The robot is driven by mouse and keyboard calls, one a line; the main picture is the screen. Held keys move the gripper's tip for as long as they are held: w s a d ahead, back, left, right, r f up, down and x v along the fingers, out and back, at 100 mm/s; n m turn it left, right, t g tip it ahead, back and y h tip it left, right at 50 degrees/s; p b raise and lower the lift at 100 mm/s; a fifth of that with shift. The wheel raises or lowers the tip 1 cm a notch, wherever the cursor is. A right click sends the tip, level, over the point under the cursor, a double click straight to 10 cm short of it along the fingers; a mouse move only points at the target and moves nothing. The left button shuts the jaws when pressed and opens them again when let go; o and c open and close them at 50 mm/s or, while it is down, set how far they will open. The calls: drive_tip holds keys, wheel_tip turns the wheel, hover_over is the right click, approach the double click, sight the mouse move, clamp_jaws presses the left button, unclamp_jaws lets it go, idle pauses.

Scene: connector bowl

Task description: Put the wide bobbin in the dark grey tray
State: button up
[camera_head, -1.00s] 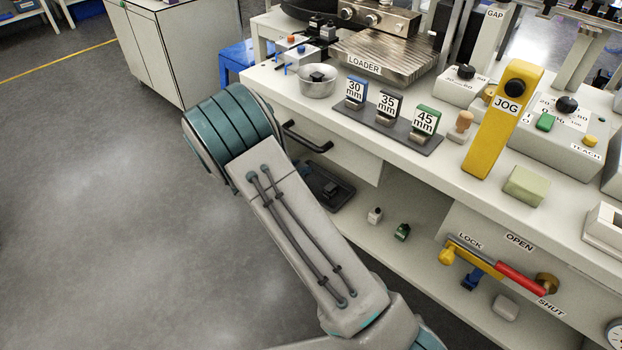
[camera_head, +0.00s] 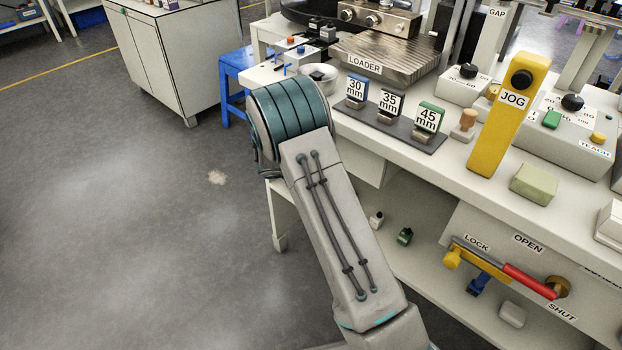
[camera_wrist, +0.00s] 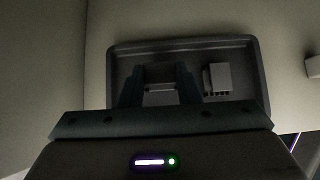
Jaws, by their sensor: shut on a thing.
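In the wrist view, my gripper (camera_wrist: 160,88) is shut on a small grey piece (camera_wrist: 160,97), mostly hidden between the two dark fingers. I cannot tell its full shape or confirm that it is the wide bobbin. The fingers point into the outline of the dark grey tray (camera_wrist: 250,58), which has a raised rim. Another grey block with small ribs or pins (camera_wrist: 218,78) lies in the tray, right of the fingers. I cannot tell the height of the held piece above the tray floor. In the head view, my arm hides the gripper and the tray.
On the lower shelf are a small pale piece (camera_head: 376,220) and a green piece (camera_head: 404,236). The bench above holds a metal bowl (camera_head: 320,73), a rack with 30, 35 and 45 mm tags (camera_head: 390,131) and a yellow JOG post (camera_head: 507,115). A blue stool (camera_head: 232,75) stands behind.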

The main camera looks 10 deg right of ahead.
drive_tip(key=shift+a+f, duration=0.1)
drive_tip(key=shift+f, duration=0.7)
drive_tip(key=shift+s, duration=0.1)
drive_tip(key=shift+f, duration=0.2)
drive_tip(key=o, duration=1)
drive_tip(key=shift+r, duration=0.1)
drive_tip(key=shift+r, duration=0.25)
drive_tip(key=p+v, duration=0.1)
drive_tip(key=v, duration=0.1)
drive_tip(key=shift+s+a+r, duration=0.15)
drive_tip(key=shift+a+r, duration=0.1)
drive_tip(key=shift+r, duration=0.05)
drive_tip(key=s+a+p, duration=0.1)
drive_tip(key=s+a, duration=0.1)
drive_tip(key=a, duration=0.1)
drive_tip(key=s+a, duration=0.2)
drive_tip(key=a, duration=0.1)
drive_tip(key=s+a+p, duration=0.1)
drive_tip(key=s+a, duration=0.2)
drive_tip(key=shift+s+a+f+p, duration=0.1)
drive_tip(key=shift+a+p, duration=0.2)
drive_tip(key=shift+a, duration=0.1)
